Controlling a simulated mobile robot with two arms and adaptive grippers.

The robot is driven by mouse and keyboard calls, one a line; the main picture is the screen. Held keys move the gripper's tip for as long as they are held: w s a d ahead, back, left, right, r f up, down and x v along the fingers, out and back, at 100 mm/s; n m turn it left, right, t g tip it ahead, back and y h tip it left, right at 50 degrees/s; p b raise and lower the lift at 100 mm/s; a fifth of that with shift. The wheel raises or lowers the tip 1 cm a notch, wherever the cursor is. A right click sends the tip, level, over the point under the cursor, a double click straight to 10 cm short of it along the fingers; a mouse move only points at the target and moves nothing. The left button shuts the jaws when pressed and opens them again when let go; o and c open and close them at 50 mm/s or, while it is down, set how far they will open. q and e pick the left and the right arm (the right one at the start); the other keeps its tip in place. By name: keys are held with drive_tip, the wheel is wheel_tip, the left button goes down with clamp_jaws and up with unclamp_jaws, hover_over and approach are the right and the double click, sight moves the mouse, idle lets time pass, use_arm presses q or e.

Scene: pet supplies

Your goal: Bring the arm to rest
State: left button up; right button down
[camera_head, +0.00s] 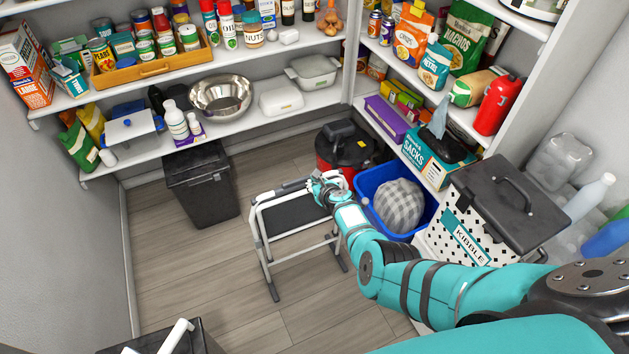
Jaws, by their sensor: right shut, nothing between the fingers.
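My right arm reaches in from the lower right, over the floor toward the shelves. Its gripper (318,181) is shut and empty. In the picture it overlaps the top of a white-framed step stool (297,214) with dark treads. I cannot tell whether the gripper touches the stool. My left gripper is not in view.
A kibble box (480,222) and a blue bin (366,184) with a checkered bundle stand beside my right arm. A black-and-red vacuum (345,150) and a black bin (202,187) stand behind. Loaded shelves line the walls. Wooden floor (190,262) at left is clear.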

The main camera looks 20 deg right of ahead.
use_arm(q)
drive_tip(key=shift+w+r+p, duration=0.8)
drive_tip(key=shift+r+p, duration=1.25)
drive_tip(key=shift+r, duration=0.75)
use_arm(e)
drive_tip(key=shift+s+r, duration=0.8)
drive_tip(key=shift+r, duration=1.75)
drive_tip(key=s+a+f+n+g+b, duration=0.2)
drive_tip(key=s+f+n+g+b, duration=0.35)
drive_tip(key=s+f+n, duration=1.7)
use_arm(q)
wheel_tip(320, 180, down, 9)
drive_tip(key=b, duration=0.3)
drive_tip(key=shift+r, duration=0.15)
use_arm(e)
drive_tip(key=s+f+n+g, duration=0.1)
drive_tip(key=s+f+n, duration=0.3)
drive_tip(key=s, duration=0.8)
drive_tip(key=s+a+f+n+g, duration=0.1)
drive_tip(key=s+f+n, duration=0.4)
drive_tip(key=s, duration=0.8)
drive_tip(key=s+f+n+g, duration=0.3)
drive_tip(key=s+n, duration=0.4)
drive_tip(key=s, duration=0.5)
drive_tip(key=shift+s+a+f, duration=0.15)
drive_tip(key=shift+a+f, duration=0.1)
drive_tip(key=shift+f, duration=0.5)
